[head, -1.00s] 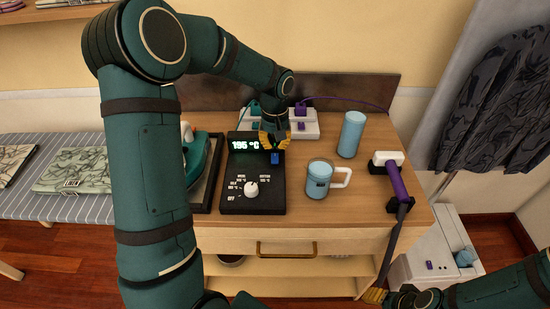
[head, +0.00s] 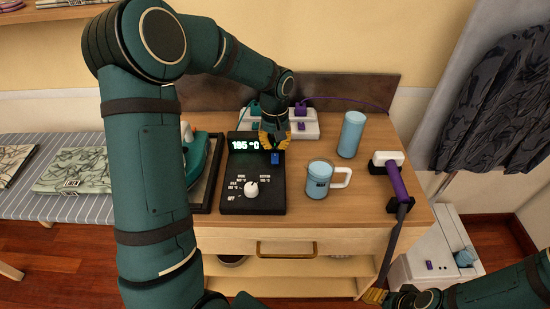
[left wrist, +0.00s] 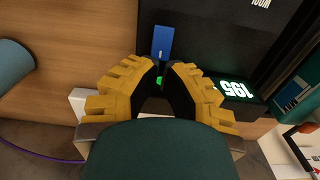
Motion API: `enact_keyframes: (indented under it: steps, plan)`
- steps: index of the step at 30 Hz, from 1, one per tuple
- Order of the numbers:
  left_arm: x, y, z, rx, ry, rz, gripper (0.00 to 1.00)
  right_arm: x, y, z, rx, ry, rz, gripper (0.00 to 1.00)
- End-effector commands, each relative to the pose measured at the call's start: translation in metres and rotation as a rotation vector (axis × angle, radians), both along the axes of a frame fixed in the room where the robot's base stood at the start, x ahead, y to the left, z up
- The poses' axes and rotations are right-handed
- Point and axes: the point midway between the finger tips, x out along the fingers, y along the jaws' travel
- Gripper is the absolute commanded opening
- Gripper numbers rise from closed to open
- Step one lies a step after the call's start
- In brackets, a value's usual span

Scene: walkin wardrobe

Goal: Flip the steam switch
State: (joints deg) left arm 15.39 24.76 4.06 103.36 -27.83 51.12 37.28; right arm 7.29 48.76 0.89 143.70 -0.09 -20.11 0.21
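A blue switch (head: 275,158) sits on the right side of a black control panel (head: 270,204), below a display reading 195 °C (head: 245,145). My left gripper (head: 275,146) is right at the switch, pointing down at the panel, its yellow fingertips apart on either side just behind it. In the left wrist view the blue switch (left wrist: 163,42) shows just beyond the gap between the fingertips (left wrist: 163,68), with a small green light between the fingers. Whether a finger touches the switch is unclear. My right gripper (head: 375,296) is low at the front, partly cut off by the frame.
A white knob (head: 251,188) is on the panel. A teal iron (head: 196,160) stands left of it. A power strip (head: 306,124) lies behind the gripper.

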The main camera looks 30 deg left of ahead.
Motion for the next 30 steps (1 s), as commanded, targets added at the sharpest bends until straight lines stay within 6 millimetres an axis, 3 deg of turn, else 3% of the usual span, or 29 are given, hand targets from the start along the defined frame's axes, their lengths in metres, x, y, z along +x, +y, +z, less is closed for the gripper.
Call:
enact_keyframes:
  steps: [30]
  plan:
    - [0.000, 0.000, -0.015, -0.001, 0.001, 0.000, 0.00, 0.000, 0.000, -0.010, 0.000, 0.000, 0.000, 0.47]
